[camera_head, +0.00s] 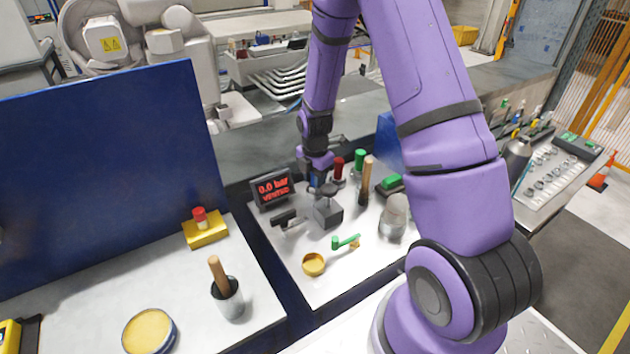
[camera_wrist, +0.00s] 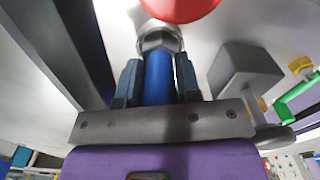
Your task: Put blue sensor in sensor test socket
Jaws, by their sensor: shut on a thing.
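My gripper (camera_wrist: 159,82) is shut on the blue sensor (camera_wrist: 159,76), with one dark finger on each side in the wrist view. A silver hex part (camera_wrist: 160,40) shows at the sensor's far end; I cannot tell whether it belongs to the sensor or to a socket. In the head view my gripper (camera_head: 317,184) is low over the workbench, behind a grey block (camera_head: 328,214) with a dark disc above it. The sensor is mostly hidden there. I cannot make out the sensor test socket for certain. A display (camera_head: 271,187) reads "0.0 bar VENTED".
A red-topped part (camera_head: 337,168), a green-topped part (camera_head: 360,159) and a wooden handle (camera_head: 367,175) stand close right of the gripper. A blue panel (camera_head: 110,165) rises at left.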

